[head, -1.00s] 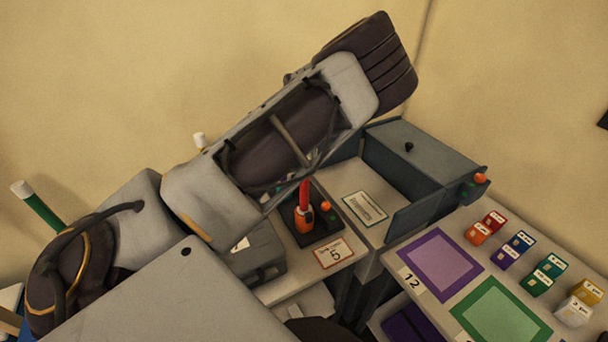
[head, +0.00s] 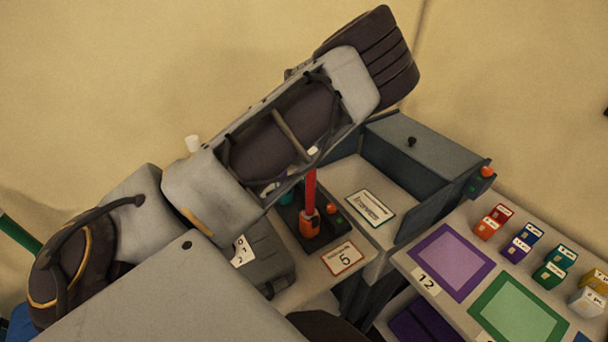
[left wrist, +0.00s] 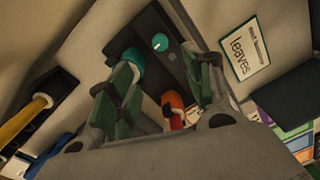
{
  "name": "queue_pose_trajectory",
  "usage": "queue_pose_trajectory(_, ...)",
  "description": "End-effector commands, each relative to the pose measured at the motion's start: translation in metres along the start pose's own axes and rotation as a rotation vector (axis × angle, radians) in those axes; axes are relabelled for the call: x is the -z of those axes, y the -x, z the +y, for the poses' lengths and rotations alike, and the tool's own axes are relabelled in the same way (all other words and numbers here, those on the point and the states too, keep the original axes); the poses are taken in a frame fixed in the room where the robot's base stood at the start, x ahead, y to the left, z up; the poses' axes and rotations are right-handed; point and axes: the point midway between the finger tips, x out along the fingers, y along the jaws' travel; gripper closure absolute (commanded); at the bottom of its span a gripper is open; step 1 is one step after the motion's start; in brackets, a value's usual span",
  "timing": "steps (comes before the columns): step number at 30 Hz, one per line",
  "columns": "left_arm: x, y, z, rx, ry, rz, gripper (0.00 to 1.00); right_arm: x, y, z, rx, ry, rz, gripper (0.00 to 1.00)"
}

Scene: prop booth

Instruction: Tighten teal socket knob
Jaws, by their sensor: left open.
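In the left wrist view, the teal round knob or socket (left wrist: 131,61) sits on a dark base plate (left wrist: 150,28), partly covered by one finger of my left gripper (left wrist: 166,70). That gripper's green fingers are spread apart, with the teal piece close to the left-hand finger; I cannot tell if they touch. A small teal button (left wrist: 160,42) is beside it. An orange socket (left wrist: 172,101) shows lower between the fingers. In the head view, only a sliver of teal (head: 286,196) shows past my arm, which hides the left gripper. My right gripper is not in view.
An orange socket with an upright red rod (head: 310,190) stands close beside my arm. A numbered card (head: 343,258) and a framed card (head: 370,208) lie near it. A grey box (head: 420,155) stands behind. Purple (head: 452,262) and green (head: 515,310) mats and small coloured blocks are at right.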

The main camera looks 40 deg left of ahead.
Motion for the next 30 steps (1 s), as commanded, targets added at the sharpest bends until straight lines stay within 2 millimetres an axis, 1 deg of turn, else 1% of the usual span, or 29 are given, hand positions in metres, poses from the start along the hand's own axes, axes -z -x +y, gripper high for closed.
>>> queue_pose_trajectory(5, 0.0, -0.002, 0.0, 0.0, 0.0, 0.0, 0.49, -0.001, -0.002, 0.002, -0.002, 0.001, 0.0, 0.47)
queue_pose_trajectory(15, 0.0, -0.002, 0.0, 0.0, 0.0, 0.0, 0.49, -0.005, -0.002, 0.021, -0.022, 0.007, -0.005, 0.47)
queue_pose_trajectory(18, 0.0, -0.003, 0.0, 0.0, 0.0, 0.0, 0.49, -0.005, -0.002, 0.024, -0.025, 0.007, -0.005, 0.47)
queue_pose_trajectory(23, 0.0, -0.008, 0.0, 0.0, 0.0, 0.001, 0.49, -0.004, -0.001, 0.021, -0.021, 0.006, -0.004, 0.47)
queue_pose_trajectory(30, 0.0, -0.028, 0.001, -0.001, 0.001, 0.002, 0.49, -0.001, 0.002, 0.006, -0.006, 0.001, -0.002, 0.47)
